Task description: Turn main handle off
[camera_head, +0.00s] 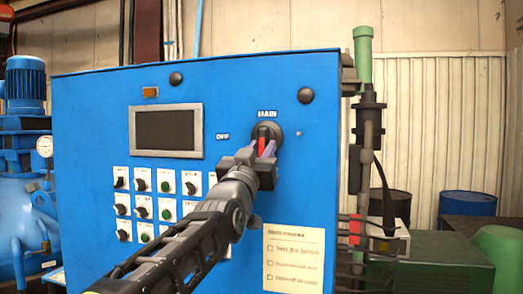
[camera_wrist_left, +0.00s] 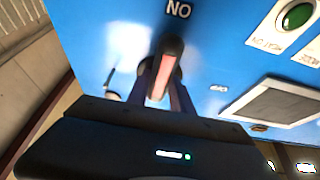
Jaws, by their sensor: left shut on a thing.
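The main handle (camera_head: 265,133) is a dark rotary knob with a red stripe, under the MAIN label on the blue cabinet's front. An OFF label (camera_head: 222,136) is to its left. My left gripper (camera_head: 264,148) reaches it from below and is shut on the handle, with a finger on each side. In the left wrist view, the handle (camera_wrist_left: 165,65) stands between the fingers, its red stripe pointing roughly towards an upside-down label (camera_wrist_left: 178,10) that appears to read ON. The fingers hide part of the knob in the head view. My right gripper is not in view.
The blue cabinet (camera_head: 90,120) carries a dark screen (camera_head: 165,131) and rows of small switches and green buttons (camera_head: 165,186) left of my arm. A paper checklist (camera_head: 293,258) is below right. Blue machinery (camera_head: 25,190) stands left; pipes and a green box (camera_head: 430,262) stand right.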

